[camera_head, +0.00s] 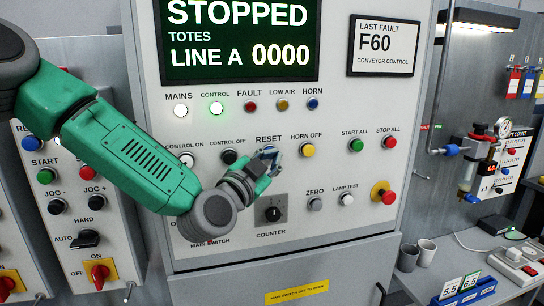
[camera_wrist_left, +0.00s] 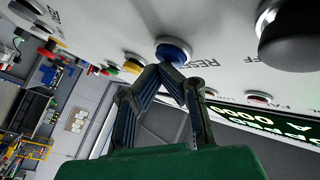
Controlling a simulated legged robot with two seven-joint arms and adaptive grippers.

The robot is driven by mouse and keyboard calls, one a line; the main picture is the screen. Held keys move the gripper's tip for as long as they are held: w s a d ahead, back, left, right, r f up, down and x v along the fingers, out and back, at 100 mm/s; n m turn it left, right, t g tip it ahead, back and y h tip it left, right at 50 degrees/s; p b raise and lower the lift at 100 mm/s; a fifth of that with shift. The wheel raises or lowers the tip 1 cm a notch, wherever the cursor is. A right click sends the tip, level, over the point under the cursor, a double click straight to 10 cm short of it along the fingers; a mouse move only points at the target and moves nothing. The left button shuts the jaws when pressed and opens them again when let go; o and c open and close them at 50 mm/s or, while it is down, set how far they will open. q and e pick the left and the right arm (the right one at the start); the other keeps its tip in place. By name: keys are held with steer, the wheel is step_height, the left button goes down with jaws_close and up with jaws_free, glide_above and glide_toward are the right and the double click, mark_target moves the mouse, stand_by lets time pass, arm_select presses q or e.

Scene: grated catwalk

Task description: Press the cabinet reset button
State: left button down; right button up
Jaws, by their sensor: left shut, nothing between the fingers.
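The grey cabinet panel (camera_head: 340,180) carries a blue reset button under the label RESET; in the left wrist view the button (camera_wrist_left: 173,51) shows clearly. My left gripper (camera_head: 268,158) is in front of that button and hides most of it in the head view. In the left wrist view my left gripper (camera_wrist_left: 167,72) has its fingertips together and empty, right at the lower edge of the blue button. I cannot tell whether they touch it. The cabinet display (camera_head: 240,38) reads STOPPED, TOTES LINE A 0000. My right gripper is not in view.
Nearby are a black control-off button (camera_head: 230,157), a yellow horn-off button (camera_head: 308,150), a counter knob (camera_head: 272,212) and a red stop knob (camera_head: 384,193). A bench with cups (camera_head: 408,257) stands at right.

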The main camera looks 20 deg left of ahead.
arm_select(q)
steer(key=shift+s+d, duration=0.5)
steer(key=shift+s, duration=0.3)
steer(key=s+d, duration=0.1)
steer(key=s, duration=0.1)
steer(key=s+d, duration=0.2)
steer(key=shift+s+b, duration=0.1)
steer(key=shift+b, duration=0.2)
steer(key=shift+a, duration=0.1)
stand_by(0.4)
